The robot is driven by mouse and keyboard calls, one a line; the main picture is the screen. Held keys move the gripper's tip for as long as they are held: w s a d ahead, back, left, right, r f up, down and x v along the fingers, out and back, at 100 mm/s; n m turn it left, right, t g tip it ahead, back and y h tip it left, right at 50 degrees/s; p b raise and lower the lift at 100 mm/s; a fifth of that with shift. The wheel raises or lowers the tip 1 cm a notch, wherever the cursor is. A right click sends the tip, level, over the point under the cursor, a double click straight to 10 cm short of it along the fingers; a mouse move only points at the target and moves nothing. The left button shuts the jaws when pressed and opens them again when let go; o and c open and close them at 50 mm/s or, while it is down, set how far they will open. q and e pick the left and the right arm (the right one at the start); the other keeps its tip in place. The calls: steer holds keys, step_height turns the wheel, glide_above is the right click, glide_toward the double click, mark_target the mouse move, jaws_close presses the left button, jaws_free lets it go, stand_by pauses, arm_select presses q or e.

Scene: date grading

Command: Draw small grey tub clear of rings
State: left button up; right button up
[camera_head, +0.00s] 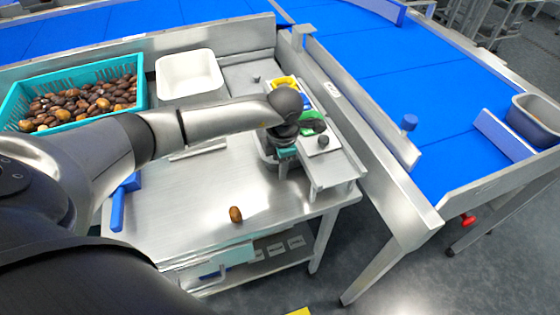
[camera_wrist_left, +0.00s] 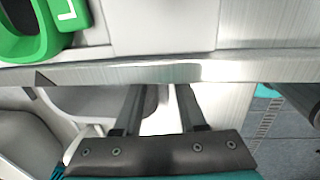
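The small grey tub (camera_head: 264,148) is mostly hidden behind my left gripper in the head view. In the left wrist view the grey tub (camera_wrist_left: 85,103) lies below the metal ledge, partly behind one finger. My left gripper (camera_head: 285,172) points down at the ledge's left side; in the left wrist view its two fingers (camera_wrist_left: 158,95) are apart, with a bright gap between. The tub's edge reaches into that gap; contact is unclear. A green ring (camera_wrist_left: 28,35) marked L lies on the ledge, and yellow (camera_head: 284,82) and green (camera_head: 308,120) rings show in the head view.
A teal crate of dates (camera_head: 140,95) and a white tub (camera_head: 188,72) stand at the back left. One date (camera_head: 235,214) lies on the steel table (camera_head: 185,215). A blue-handled tool (camera_head: 118,208) lies left. A blue conveyor (camera_head: 400,80) runs beyond the ledge (camera_head: 335,172).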

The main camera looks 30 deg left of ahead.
arm_select(q)
jaws_close()
stand_by(0.3)
stand_by(1.1)
